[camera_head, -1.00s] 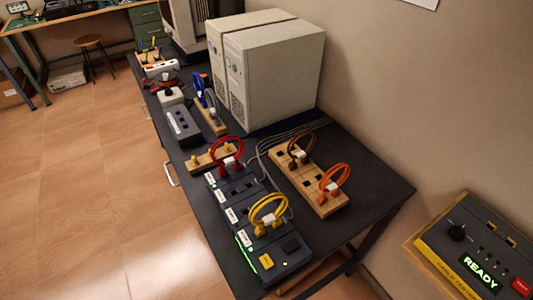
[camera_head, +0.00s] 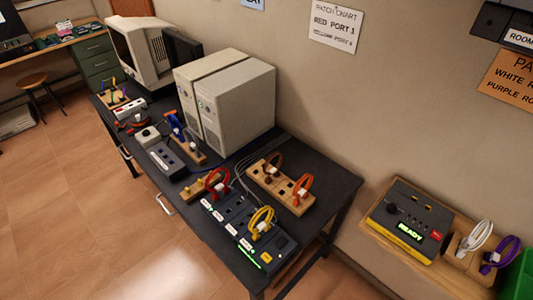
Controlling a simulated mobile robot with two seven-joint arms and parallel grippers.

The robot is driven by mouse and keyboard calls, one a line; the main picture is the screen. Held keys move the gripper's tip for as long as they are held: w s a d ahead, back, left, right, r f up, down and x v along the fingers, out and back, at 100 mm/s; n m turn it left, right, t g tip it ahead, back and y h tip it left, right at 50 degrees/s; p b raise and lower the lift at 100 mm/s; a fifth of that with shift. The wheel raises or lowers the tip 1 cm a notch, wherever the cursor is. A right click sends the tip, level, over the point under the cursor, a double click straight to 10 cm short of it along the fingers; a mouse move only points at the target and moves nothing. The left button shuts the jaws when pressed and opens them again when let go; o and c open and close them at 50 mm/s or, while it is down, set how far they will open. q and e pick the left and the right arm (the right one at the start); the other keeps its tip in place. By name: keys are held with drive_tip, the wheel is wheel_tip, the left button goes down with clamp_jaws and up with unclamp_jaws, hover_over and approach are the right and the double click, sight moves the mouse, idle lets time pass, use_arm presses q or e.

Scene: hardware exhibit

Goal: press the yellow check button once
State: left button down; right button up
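A small yellow button (camera_head: 266,258) sits on the near end of the dark patch panel (camera_head: 234,220) on the table. A green light strip runs along the panel's near left edge. A dark control box (camera_head: 409,222) on a wooden shelf at the right shows a green "READY" display and has a red button and yellow parts. Neither of my grippers is in view.
The dark table (camera_head: 325,205) also holds two beige computer towers (camera_head: 235,100), a wooden block with brown and orange cables (camera_head: 280,186) and a monitor at the back. White and purple cables (camera_head: 478,238) stand right of the control box.

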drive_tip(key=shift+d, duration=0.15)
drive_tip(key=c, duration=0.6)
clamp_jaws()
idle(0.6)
